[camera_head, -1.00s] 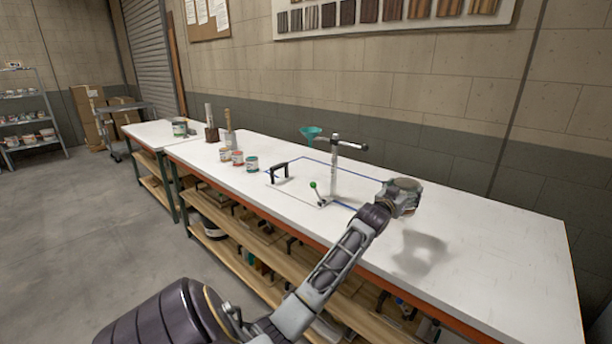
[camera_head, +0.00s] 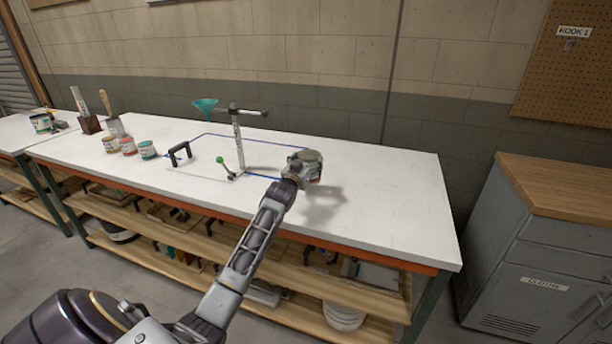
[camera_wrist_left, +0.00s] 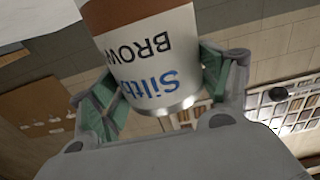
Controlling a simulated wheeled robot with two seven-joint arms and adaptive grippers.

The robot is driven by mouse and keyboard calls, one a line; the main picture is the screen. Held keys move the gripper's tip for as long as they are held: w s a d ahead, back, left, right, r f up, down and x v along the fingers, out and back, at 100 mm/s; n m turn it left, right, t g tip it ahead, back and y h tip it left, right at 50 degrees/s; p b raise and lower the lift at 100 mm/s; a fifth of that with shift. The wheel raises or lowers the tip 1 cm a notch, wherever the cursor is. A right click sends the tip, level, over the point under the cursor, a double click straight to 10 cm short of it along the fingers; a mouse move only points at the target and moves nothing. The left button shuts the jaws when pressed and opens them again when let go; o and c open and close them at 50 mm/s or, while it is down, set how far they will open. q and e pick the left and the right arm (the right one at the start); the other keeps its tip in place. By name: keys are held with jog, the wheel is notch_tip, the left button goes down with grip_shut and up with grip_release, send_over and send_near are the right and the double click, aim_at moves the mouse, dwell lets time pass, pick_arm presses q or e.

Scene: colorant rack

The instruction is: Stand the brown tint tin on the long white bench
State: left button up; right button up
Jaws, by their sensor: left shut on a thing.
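The brown tint tin (camera_wrist_left: 152,62) fills the top middle of the left wrist view. It has a white label with "BROW" and "Silt" in blue and dark letters, upside down there, and a brown band. My left gripper (camera_wrist_left: 168,95) is shut on it, with a finger on each side. In the head view my left gripper (camera_head: 308,165) is over the right part of the long white bench (camera_head: 385,190), with a shadow on the bench top below it. The tin is mostly hidden there by the gripper. My right gripper is not in view.
Several small tins (camera_head: 128,146) stand further left. The bench's right end is clear. A grey cabinet (camera_head: 545,240) stands to the right.

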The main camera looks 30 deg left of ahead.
pick_arm(q)
jog(key=shift+r, duration=0.15)
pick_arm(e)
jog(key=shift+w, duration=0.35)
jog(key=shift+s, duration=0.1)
pick_arm(q)
jog(key=shift+f, duration=0.35)
notch_tip(320, 180, down, 4)
jog(key=shift+r, duration=0.1)
jog(key=shift+f, duration=0.25)
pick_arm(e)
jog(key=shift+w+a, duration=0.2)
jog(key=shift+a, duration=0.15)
pick_arm(q)
jog(key=shift+f, duration=0.1)
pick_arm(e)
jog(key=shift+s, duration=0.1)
